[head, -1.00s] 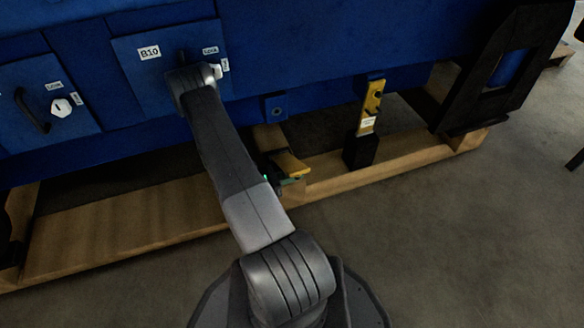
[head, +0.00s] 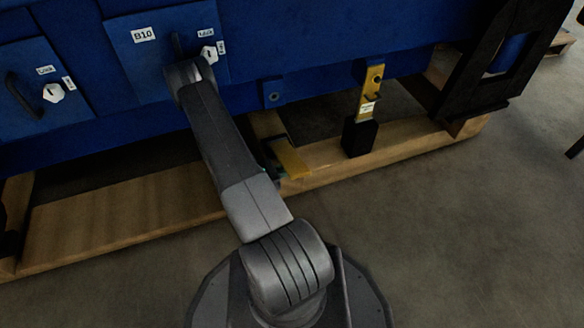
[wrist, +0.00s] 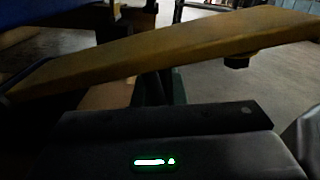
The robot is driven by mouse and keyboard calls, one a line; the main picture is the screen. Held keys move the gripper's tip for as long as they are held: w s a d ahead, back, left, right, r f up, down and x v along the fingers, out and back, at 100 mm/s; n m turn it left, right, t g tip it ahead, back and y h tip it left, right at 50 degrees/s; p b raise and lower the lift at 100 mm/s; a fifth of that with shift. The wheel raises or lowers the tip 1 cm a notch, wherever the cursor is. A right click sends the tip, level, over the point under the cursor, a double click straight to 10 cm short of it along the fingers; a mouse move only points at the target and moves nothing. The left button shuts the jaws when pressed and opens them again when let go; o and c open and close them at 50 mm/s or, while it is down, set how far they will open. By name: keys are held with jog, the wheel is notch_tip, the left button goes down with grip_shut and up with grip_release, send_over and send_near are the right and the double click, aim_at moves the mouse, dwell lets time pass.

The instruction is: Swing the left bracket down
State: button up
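The left bracket, a yellow bar (head: 291,157), sticks out at a slant below the blue engine's lower edge, just right of my forearm in the head view. In the wrist view the yellow bar (wrist: 170,50) crosses the upper half of the picture, slanting up to the right, with a small dark stud under its right part. My gripper (wrist: 160,100) shows as a dark body with green lights below the bar. Its fingers are not clear, and I cannot tell whether they touch the bar. In the head view my arm hides most of the gripper.
Another yellow bracket (head: 369,88) hangs nearly upright to the right, above a black block (head: 359,137). A wooden beam (head: 130,222) runs beneath the blue engine (head: 310,35). A black support frame (head: 495,75) stands at the right. The floor in front is open.

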jog(key=shift+o, duration=0.6)
jog(key=shift+s+a+r, duration=0.1)
jog(key=shift+s+a, duration=0.05)
jog(key=shift+a, duration=0.4)
jog(key=p+v, duration=0.3)
jog(key=v, duration=0.9)
jog(key=shift+a, duration=0.35)
jog(key=shift+s, duration=0.15)
